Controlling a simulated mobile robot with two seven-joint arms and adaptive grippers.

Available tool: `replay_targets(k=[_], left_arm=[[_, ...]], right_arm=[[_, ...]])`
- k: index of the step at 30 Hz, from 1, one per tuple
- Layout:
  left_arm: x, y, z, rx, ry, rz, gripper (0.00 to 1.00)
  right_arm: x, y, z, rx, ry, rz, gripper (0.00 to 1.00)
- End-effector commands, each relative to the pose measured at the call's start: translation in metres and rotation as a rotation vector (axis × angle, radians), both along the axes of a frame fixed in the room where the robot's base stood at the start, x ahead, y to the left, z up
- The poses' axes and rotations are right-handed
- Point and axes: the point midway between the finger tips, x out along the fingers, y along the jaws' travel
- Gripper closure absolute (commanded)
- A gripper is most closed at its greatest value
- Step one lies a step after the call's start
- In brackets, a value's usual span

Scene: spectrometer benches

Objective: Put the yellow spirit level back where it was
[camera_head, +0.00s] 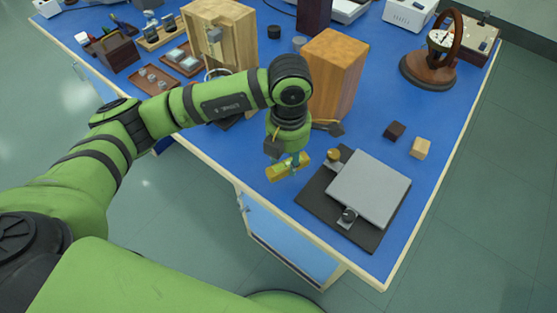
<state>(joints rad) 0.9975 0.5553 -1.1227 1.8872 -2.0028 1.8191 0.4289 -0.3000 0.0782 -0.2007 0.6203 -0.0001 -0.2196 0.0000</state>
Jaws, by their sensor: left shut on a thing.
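The yellow spirit level (276,172) is a short yellow bar with a greenish part near its middle. My left gripper (289,158) points down over the blue table and is shut on the level. The level is near the front edge of the table, left of the dark mat with the grey plate. I cannot tell whether it touches the table top. The gripper's fingers are small and partly hidden by the wrist. My right gripper is not in view.
A grey plate (369,188) with brass and dark knobs lies on a dark mat (316,197). A wooden block (336,75) stands behind my gripper. Two small blocks, dark (395,130) and light (420,148), lie to the right. Bare blue table surrounds them.

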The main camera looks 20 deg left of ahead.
Motion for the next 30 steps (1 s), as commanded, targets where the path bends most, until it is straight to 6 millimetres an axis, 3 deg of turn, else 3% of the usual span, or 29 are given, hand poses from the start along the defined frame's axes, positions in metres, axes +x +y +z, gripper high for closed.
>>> replay_targets(k=[6,16,28,29,30], left_arm=[[0.011,0.022,-0.014,-0.001,0.001,-0.001,1.00],[0.011,0.022,-0.052,-0.001,0.001,-0.002,1.00],[0.011,0.022,-0.060,-0.001,-0.001,-0.003,1.00],[0.011,0.022,-0.060,-0.001,-0.001,-0.003,0.57],[0.011,0.022,-0.058,-0.001,-0.001,-0.003,0.41]], right_arm=[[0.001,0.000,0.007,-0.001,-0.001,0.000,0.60],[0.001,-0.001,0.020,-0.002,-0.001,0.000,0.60],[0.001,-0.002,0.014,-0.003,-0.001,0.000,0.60],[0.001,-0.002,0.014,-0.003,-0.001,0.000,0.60],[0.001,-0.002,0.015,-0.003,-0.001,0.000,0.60]])
